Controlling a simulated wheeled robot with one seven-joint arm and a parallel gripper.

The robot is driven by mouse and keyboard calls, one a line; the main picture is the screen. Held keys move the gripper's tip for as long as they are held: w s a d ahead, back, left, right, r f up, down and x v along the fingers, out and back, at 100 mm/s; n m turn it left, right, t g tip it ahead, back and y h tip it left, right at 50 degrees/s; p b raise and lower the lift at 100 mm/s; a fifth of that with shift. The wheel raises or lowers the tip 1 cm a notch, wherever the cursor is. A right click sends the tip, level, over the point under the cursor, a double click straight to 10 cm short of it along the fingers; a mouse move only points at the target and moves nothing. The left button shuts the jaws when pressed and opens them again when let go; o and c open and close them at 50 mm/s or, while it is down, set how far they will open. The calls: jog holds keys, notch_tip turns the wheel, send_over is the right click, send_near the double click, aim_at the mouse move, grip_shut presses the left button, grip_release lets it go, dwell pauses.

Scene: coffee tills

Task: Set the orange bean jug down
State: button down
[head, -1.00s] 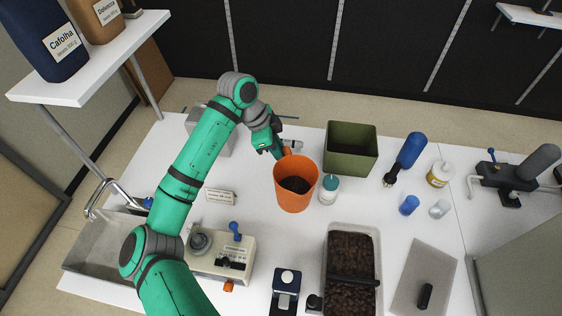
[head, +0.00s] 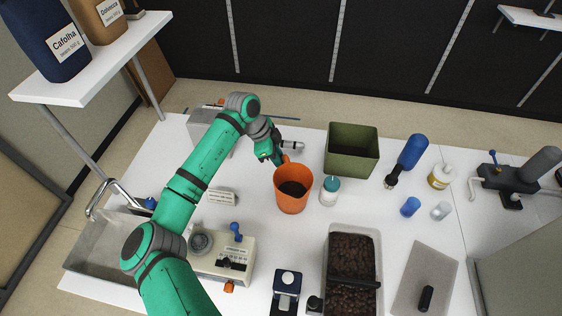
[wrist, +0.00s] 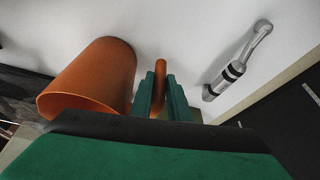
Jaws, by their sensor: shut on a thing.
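The orange bean jug (head: 291,201) is upright in the middle of the white counter, with dark contents inside. It also shows at the left of the wrist view (wrist: 95,75). My gripper (head: 281,161) is at the jug's far side, shut on its orange handle (wrist: 160,72), which shows between the two green fingers in the wrist view (wrist: 162,98). The jug's base is at or very near the counter top; I cannot tell whether it touches.
A teal-capped bottle (head: 329,192) stands close to the jug's right. A green bin (head: 351,150) is behind it. A silver-handled tool (wrist: 236,68) lies beyond the gripper. A tray of beans (head: 352,258) and a cream machine (head: 222,257) are in front.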

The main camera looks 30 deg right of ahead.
jog(key=shift+f, duration=0.1)
jog(key=c, duration=1.7)
grip_release()
jog(key=shift+o, duration=0.2)
jog(key=v, duration=1.2)
